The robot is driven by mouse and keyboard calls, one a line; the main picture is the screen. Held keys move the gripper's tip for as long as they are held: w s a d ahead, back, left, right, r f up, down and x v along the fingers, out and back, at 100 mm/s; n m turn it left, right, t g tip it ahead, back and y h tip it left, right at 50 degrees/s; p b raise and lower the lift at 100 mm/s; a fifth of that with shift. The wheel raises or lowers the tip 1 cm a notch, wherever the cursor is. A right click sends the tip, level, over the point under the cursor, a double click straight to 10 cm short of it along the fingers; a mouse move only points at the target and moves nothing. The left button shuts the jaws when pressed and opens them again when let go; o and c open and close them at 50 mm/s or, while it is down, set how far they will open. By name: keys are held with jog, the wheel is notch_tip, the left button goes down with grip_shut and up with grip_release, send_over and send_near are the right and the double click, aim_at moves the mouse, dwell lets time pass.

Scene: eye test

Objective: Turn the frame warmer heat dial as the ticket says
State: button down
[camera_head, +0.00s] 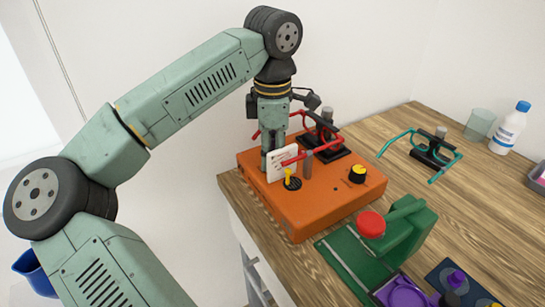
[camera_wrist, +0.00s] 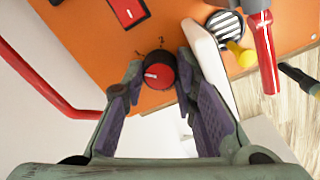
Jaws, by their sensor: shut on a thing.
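The orange frame warmer (camera_head: 318,208) sits on the wooden table; its top also shows in the wrist view (camera_wrist: 90,45). My gripper (camera_wrist: 159,74) points down at its back left part, with its fingers shut on the sides of a black dial with a red top (camera_wrist: 160,71). The dial's white mark points left; a small 2 is printed above it. In the head view (camera_head: 268,165) my fingers and a white card hide this dial. The card, likely the ticket (camera_head: 283,163), stands upright beside my gripper, its text too small to read. In the wrist view it appears edge-on (camera_wrist: 207,55).
Red glasses (camera_head: 311,151) stand close to my gripper. A green press with a red knob (camera_head: 371,224) is in front; teal glasses (camera_head: 398,143) are right.

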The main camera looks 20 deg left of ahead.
aim_at(272, 157)
jog(key=shift+m+b, duration=0.4)
jog(key=shift+m, duration=1.2)
jog(key=c, duration=1.3)
grip_release()
jog(key=r, duration=1.2)
jog(key=shift+s, duration=0.2)
